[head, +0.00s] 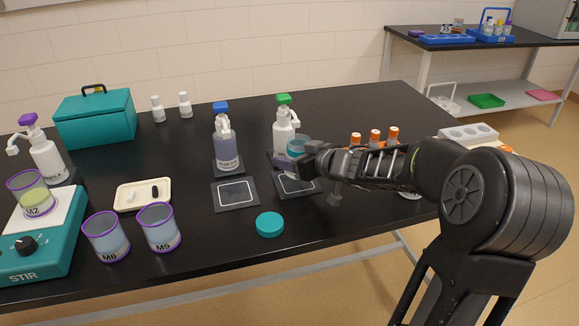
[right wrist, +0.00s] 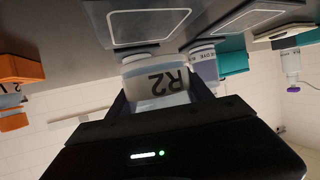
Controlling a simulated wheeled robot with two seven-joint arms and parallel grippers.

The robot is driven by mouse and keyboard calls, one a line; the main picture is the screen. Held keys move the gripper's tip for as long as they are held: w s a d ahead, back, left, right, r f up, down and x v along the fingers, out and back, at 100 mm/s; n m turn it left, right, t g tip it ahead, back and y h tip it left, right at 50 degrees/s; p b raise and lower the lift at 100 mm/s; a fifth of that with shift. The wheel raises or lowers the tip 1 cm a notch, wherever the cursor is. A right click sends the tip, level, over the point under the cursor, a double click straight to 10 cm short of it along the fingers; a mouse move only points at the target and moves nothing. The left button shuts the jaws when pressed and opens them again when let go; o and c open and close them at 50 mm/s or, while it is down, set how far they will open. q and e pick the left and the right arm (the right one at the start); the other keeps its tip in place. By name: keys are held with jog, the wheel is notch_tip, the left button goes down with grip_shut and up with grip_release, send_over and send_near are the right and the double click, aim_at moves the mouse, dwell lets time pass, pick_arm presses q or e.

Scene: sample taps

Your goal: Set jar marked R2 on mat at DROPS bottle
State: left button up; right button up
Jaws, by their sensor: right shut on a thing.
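The jar marked R2 (right wrist: 165,84) is between the fingers of my right gripper (head: 298,160), which is shut on it. In the head view the jar's bluish top (head: 298,144) shows above the fingers, in front of the green-capped bottle (head: 284,122). A dark mat with a white outline (head: 296,187) lies below the gripper, partly hidden by it; whether the jar touches it I cannot tell. That bottle's label is hidden, so I cannot read DROPS. My left gripper is out of view.
A blue-capped bottle (head: 226,150) stands behind a second, empty outlined mat (head: 235,195). A teal lid (head: 270,223) lies in front. Jars M6 (head: 106,238) and M5 (head: 158,230) stand left. Orange-capped containers (head: 375,138) stand behind my right arm.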

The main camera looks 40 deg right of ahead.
jog(key=shift+w, duration=0.45)
notch_tip(320, 180, down, 4)
jog(key=shift+r+b, duration=0.2)
jog(key=shift+b, duration=0.95)
jog(key=o, duration=1.6)
jog(key=shift+f, duration=0.1)
